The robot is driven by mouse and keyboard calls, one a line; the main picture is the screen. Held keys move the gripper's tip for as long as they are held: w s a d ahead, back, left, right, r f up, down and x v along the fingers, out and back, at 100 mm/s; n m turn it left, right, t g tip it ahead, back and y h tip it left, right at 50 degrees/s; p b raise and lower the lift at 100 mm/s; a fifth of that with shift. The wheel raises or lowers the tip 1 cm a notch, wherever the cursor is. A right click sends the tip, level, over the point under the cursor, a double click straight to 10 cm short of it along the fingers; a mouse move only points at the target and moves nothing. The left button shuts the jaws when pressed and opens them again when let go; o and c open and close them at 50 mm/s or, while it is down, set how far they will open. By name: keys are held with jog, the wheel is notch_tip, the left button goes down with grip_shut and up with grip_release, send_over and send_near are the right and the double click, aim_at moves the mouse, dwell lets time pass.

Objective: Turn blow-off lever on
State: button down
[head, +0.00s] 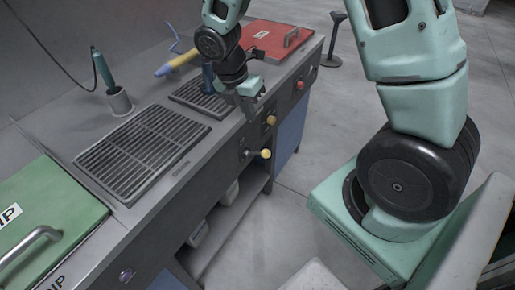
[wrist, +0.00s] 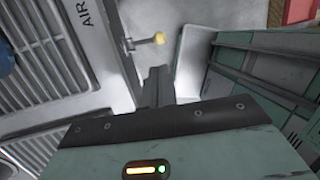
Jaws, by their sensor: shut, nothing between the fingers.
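A lever with a yellow ball knob (head: 265,153) sticks out from the dark front panel of the bench, below the counter edge.
A yellow-orange knob (head: 271,119) and a red knob (head: 300,85) sit farther along the panel. Two grilles (head: 143,148) are set in the counter, between a green lid (head: 45,215) and a red lid (head: 275,36). A post (head: 334,40) stands behind. Floor before the panel is open.

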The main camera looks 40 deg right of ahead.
aim_at(264, 150)
jog(key=x, duration=1.4)
jog(key=shift+a+b, duration=0.1)
jog(key=shift+b, duration=0.25)
jog(key=shift+w+f, duration=0.1)
